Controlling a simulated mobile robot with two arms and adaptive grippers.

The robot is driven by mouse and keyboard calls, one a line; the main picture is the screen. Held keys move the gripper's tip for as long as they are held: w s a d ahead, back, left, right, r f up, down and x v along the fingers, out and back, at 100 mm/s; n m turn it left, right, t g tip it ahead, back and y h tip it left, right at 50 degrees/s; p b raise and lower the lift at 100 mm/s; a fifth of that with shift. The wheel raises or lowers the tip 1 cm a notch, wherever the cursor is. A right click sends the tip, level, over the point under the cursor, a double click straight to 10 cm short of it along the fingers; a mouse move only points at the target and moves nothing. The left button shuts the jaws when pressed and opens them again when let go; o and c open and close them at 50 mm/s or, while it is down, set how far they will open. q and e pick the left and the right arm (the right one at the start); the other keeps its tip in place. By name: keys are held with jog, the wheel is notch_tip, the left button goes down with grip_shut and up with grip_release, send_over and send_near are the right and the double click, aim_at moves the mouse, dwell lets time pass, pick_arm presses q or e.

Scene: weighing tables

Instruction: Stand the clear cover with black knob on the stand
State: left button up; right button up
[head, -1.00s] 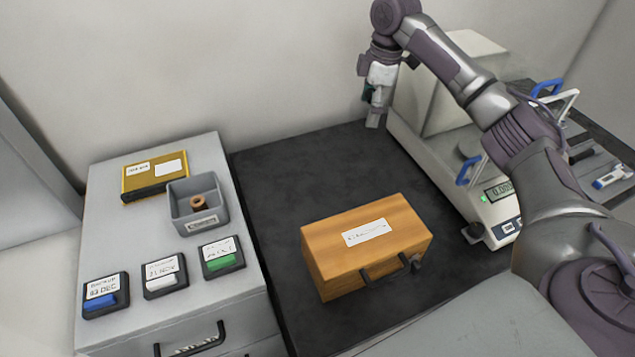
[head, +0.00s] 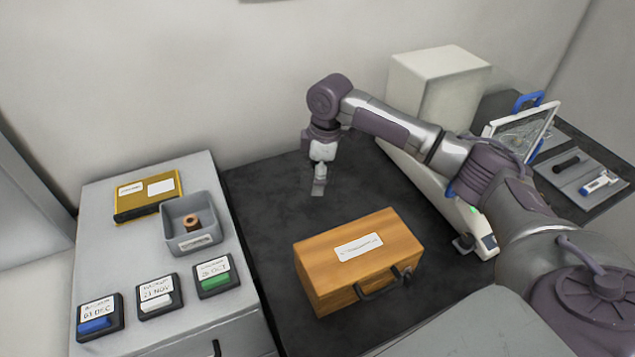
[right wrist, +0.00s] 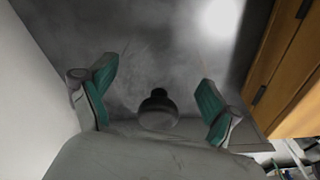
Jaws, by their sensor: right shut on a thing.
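My right gripper (head: 319,184) hangs over the dark tabletop, behind the wooden case. In the right wrist view its green-padded fingers (right wrist: 158,78) stand wide apart, shut on the clear cover. The cover's black knob (right wrist: 158,108) shows between them; its transparent walls are barely visible there. In the head view I cannot make out the cover against the dark surface. I cannot identify the stand for certain in either view. My left gripper is not in view.
A wooden case (head: 358,262) stands at the front of the dark table (head: 265,215). The balance (head: 400,158) is at right, partly behind my arm, near a framed clear panel (head: 535,125). A grey cabinet at left bears a grey bin (head: 193,240) and a yellow box (head: 148,196).

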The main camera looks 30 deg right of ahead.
jog(key=shift+f+p, duration=0.3)
jog(key=shift+f, duration=1.55)
jog(key=o, duration=0.9)
jog(key=shift+f, duration=0.1)
jog(key=r, duration=0.4)
jog(key=d+r+b, duration=0.1)
jog(key=r, duration=0.7)
jog(key=shift+s+d+r, duration=0.1)
jog(key=shift+s+d, duration=0.1)
jog(key=shift+s, duration=0.15)
